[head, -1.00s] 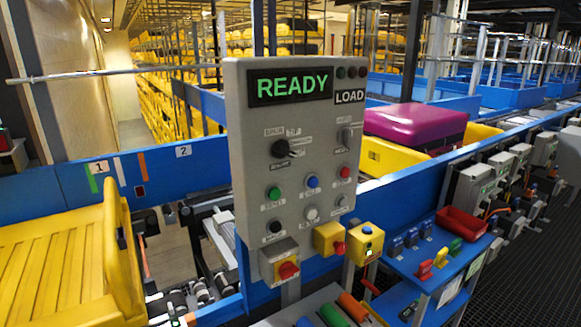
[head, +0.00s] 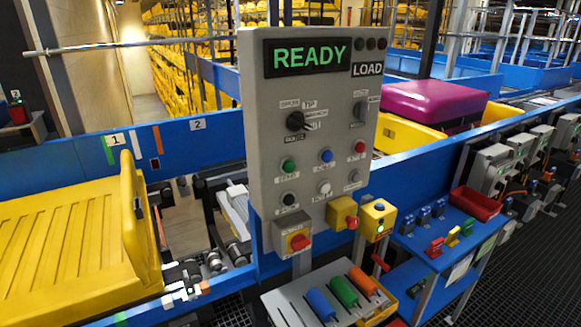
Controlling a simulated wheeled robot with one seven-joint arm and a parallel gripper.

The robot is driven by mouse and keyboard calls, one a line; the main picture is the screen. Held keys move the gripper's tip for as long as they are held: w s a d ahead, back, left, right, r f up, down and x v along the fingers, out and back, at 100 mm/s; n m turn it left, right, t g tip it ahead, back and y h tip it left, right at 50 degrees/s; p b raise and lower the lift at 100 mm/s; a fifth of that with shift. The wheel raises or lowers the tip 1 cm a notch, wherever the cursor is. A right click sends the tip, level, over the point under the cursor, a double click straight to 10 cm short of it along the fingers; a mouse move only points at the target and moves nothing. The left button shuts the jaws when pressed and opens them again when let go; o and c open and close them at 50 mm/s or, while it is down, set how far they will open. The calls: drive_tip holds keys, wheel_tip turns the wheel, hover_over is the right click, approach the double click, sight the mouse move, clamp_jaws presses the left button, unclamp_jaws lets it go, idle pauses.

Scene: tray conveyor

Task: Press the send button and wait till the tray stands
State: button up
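The grey control panel (head: 320,130) stands upright in the middle of the head view. Its display (head: 309,56) reads READY in green, with a LOAD label beside it. A green button (head: 289,165) sits at the left of the upper button row, its small label too blurred to read surely. A blue button (head: 326,156) and a red button (head: 360,146) are to its right. A yellow tray (head: 65,240) is on the conveyor at the left, near marker 1. Another yellow tray (head: 405,136) carries a magenta suitcase (head: 434,104) behind the panel. My gripper is not in view.
Colored handles (head: 342,292) lie on a shelf in front. A blue side table (head: 440,238) with a red bin (head: 476,203) stands at right. Dark grating floor (head: 530,280) is free at right.

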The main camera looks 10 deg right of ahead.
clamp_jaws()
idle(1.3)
